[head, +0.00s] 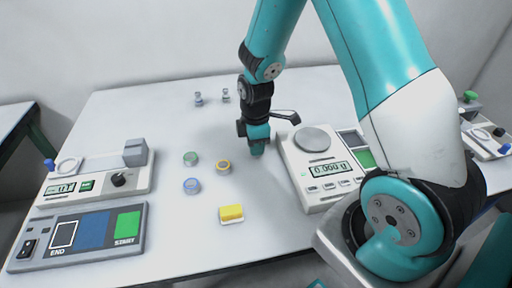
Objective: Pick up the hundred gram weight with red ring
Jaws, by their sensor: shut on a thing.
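My gripper (257,151) points down at the white table, left of the white balance. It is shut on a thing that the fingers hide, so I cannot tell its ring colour. Two small metal weights stand at the back of the table, a left one (198,98) and a right one (225,96); their rings are too small to make out. I see no red ring in the head view.
The balance (312,199) reads 0.000 g, its round pan (315,138) empty. Green (190,158), yellow (222,167) and blue (191,186) round pieces lie left of my gripper. A yellow block (231,213) lies in front. Instrument boxes (103,183) and a START/END panel (78,237) stand left.

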